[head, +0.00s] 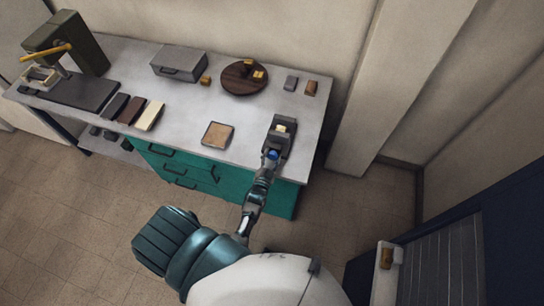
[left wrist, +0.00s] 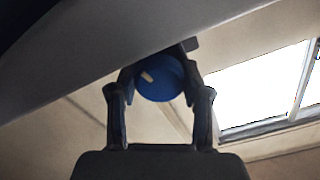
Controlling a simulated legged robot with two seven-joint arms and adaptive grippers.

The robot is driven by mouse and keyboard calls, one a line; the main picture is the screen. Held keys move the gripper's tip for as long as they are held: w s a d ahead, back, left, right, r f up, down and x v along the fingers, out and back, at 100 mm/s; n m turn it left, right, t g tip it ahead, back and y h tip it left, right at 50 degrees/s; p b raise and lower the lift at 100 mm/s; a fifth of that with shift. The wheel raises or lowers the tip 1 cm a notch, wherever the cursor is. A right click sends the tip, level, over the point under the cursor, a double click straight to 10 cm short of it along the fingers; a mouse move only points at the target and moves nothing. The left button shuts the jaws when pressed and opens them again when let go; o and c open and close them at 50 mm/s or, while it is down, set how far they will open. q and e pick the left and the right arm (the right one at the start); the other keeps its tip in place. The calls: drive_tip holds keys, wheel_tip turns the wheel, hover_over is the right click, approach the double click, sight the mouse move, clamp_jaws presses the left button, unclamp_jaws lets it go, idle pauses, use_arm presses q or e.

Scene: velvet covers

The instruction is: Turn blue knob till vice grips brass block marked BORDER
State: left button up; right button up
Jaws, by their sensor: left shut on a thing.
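The blue knob (head: 272,154) is at the near end of the dark vice (head: 286,127), at the right end of the bench. In the left wrist view the knob (left wrist: 159,78) shows as a round blue face with a pale mark at its upper left. My left gripper (head: 270,160) is shut on the knob, with a finger on each side of it in the left wrist view (left wrist: 160,95). A small pale brass-coloured block (head: 281,129) sits in the vice; its marking is too small to read, and I cannot tell whether the jaws touch it. My right gripper does not show.
The grey bench (head: 188,123) has teal drawers (head: 180,168) below. A tan square pad (head: 217,135), a round wooden board (head: 244,78) with small brass blocks, and a grey case (head: 179,64) lie on it. A press (head: 68,50) stands at the far left.

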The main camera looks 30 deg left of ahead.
use_arm(q)
drive_tip(key=shift+f, duration=0.15)
drive_tip(key=o, duration=1.2)
drive_tip(key=shift+c, duration=0.2)
drive_tip(key=shift+d, duration=0.1)
drive_tip(key=v, duration=1.2)
drive_tip(key=shift+f, duration=0.1)
